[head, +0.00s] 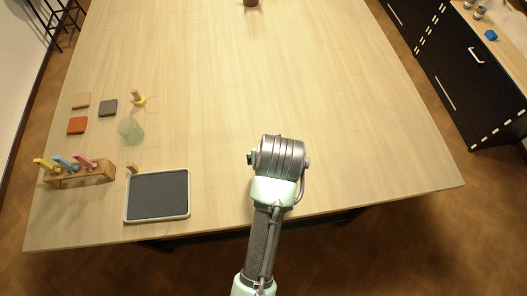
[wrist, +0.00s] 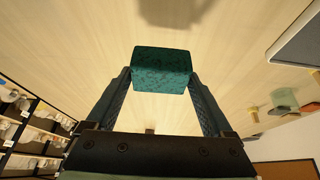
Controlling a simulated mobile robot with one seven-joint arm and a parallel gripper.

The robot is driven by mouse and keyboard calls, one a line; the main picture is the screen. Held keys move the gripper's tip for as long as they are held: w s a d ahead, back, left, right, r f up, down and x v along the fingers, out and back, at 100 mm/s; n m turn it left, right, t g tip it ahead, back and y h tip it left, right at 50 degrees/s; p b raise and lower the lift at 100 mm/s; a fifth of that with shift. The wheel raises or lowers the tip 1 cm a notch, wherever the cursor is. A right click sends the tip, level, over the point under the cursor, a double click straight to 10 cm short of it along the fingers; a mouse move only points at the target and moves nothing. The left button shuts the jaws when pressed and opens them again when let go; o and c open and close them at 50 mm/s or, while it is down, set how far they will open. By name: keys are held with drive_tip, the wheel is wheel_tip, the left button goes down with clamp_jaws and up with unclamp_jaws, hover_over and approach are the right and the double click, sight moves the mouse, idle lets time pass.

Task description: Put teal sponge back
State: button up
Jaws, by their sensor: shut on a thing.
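The teal sponge (wrist: 162,62), a dark speckled block, is between the fingertips of my gripper (wrist: 160,78) in the wrist view. The gripper is shut on it, with pale wood tabletop behind it. In the head view my arm hides both the gripper and the sponge.
At front left are a dark-topped tray (head: 157,195) and a wooden rack (head: 95,176) with coloured-handled tools. Behind are small tiles (head: 77,125) and a green translucent cup (head: 130,130). The table's middle is clear. A blue object (head: 491,35) sits on the right-hand cabinet.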

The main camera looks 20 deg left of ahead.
drive_tip(key=shift+s+a+r+g, duration=0.15)
drive_tip(key=shift+s+r+g, duration=0.05)
drive_tip(key=shift+s, duration=0.4)
drive_tip(key=shift+s+a+r+g, duration=0.15)
drive_tip(key=shift+s+r+g, duration=0.05)
drive_tip(key=shift+s, duration=0.35)
drive_tip(key=f, duration=0.5)
drive_tip(key=f+p, duration=0.1)
drive_tip(key=f, duration=0.3)
drive_tip(key=shift+s+f, duration=0.2)
drive_tip(key=shift+f, duration=0.2)
drive_tip(key=o, duration=0.9)
